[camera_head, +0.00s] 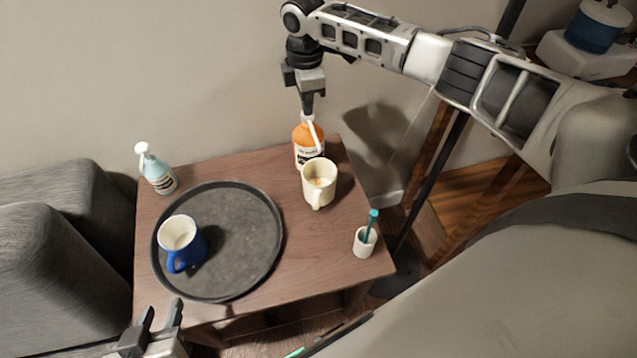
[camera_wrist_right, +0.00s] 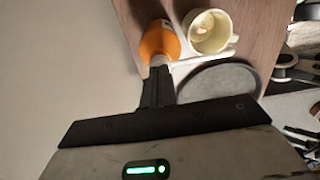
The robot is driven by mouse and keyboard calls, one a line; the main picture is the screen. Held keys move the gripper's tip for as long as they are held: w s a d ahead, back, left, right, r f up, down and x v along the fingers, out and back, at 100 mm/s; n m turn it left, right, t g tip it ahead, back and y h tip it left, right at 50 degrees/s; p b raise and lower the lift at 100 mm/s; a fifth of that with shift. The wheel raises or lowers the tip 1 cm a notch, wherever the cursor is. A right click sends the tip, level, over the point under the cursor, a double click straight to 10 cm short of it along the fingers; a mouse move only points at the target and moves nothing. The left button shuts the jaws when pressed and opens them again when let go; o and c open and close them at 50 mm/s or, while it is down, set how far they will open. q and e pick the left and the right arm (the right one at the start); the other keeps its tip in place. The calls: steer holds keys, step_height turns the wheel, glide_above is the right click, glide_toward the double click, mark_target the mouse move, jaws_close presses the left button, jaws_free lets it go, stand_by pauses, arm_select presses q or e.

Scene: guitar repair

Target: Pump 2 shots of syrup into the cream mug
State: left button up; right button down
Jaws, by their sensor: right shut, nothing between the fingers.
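The orange syrup bottle (camera_head: 306,152) stands at the back of the wooden table, with a white pump spout (camera_head: 315,133) pointing toward the front. The cream mug (camera_head: 315,190) stands upright just in front of it, with something light brown inside. My right gripper (camera_head: 308,110) is shut and empty, pointing down at the top of the pump; its tips hide the pump head. In the right wrist view its fingers (camera_wrist_right: 159,75) meet at the bottle (camera_wrist_right: 157,40), beside the mug (camera_wrist_right: 218,40). I cannot tell whether they press it. My left gripper (camera_head: 160,320) is open and empty, low at the table's front left.
A round dark tray (camera_head: 237,240) holds a blue mug (camera_head: 190,249). A light-blue pump bottle (camera_head: 159,175) stands at the back left. A small white cup (camera_head: 364,243) with a teal stick stands at the right edge. A grey sofa (camera_head: 60,240) is left of the table.

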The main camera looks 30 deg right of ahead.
steer(key=shift+r+p, duration=1.35)
steer(key=shift+p, duration=0.2)
steer(key=shift+f, duration=0.15)
steer(key=shift+f+b, duration=0.65)
steer(key=shift+f, duration=0.7)
steer(key=shift+r+p, duration=1.5)
steer(key=shift+p, duration=0.05)
